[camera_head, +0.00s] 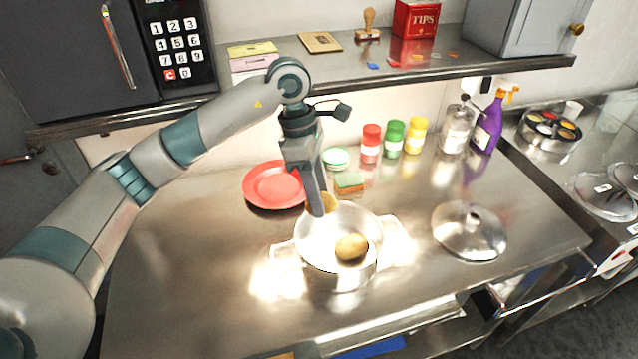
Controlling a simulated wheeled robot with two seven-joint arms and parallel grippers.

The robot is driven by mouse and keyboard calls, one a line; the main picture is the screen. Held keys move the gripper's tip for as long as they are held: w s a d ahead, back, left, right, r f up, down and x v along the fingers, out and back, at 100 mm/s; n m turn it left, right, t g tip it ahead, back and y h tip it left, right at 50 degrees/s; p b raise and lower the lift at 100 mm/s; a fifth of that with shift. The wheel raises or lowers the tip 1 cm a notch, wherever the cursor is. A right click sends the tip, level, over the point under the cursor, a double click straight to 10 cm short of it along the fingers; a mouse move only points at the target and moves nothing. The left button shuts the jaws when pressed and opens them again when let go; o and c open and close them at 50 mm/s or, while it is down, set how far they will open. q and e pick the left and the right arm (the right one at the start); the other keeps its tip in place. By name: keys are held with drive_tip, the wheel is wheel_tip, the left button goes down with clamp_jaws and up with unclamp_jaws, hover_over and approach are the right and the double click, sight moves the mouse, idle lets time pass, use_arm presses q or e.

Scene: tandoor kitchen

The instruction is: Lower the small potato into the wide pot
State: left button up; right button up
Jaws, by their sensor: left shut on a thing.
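The wide pot (302,240) is a shiny metal pot with two side handles, standing on the steel counter. A light-brown potato (351,247) rests inside it. My left gripper (320,205) points down over the pot's back rim and is shut on a small brown potato (331,203), which is partly hidden behind the finger. The held potato appears at or just above the back rim; its exact height is hard to tell. My right gripper is not in view.
A red plate (270,187) lies left of the pot and a sponge (349,183) behind it. A metal lid (469,232) lies to the right. Red, green and yellow jars (394,138) stand at the back. The left front counter is clear. A shelf (300,75) overhangs the back.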

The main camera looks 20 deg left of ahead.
use_arm(q)
drive_tip(key=shift+f+b, duration=0.35)
drive_tip(key=shift+f, duration=1.45)
drive_tip(key=shift+d, duration=0.1)
drive_tip(key=shift+s+d+b, duration=0.1)
drive_tip(key=shift+d+b, duration=0.15)
drive_tip(key=shift+b, duration=0.15)
drive_tip(key=shift+f, duration=0.1)
